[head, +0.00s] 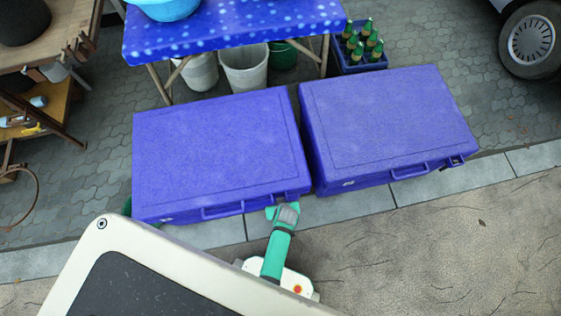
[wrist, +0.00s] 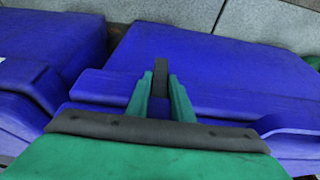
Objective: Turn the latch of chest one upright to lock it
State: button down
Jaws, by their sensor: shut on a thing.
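Two closed blue chests stand side by side in the head view, the left chest (head: 215,150) and the right chest (head: 390,125). No label shows which is chest one. My gripper (head: 284,202) is at the front right corner of the left chest, to the right of its handle (head: 222,211). In the wrist view my green gripper fingers (wrist: 160,88) are shut on a dark grey latch (wrist: 160,72), which sticks out beyond the fingertips, pointing up in the picture.
A narrow gap separates the chests. Behind them stand a blue-clothed table (head: 230,30), buckets (head: 245,68) and a bottle crate (head: 360,60). A wooden stand (head: 45,60) is at the left and a car wheel (head: 531,40) at the upper right. The front right pavement is clear.

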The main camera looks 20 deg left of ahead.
dwell(0.4)
jog(key=c, duration=1.6)
grip_release()
jog(key=shift+o, duration=0.2)
jog(key=v, duration=1)
jog(key=shift+s+r, duration=0.2)
jog(key=shift+r, duration=0.15)
jog(key=s+d+r+m+t+h, duration=0.1)
jog(key=s+d+r+m+t, duration=0.1)
jog(key=r, duration=0.9)
jog(key=s+d+r+m+t, duration=0.2)
jog(key=s+d+r+t, duration=0.1)
jog(key=r, duration=0.9)
jog(key=s+d+r+m+t+h, duration=0.1)
jog(key=s+r+t, duration=0.4)
jog(key=r, duration=0.7)
jog(key=d+m+t, duration=0.1)
jog(key=d, duration=0.1)
jog(key=shift+d+m+t+h, duration=0.3)
jog(key=shift+d+m, duration=0.05)
jog(key=shift+m, duration=0.05)
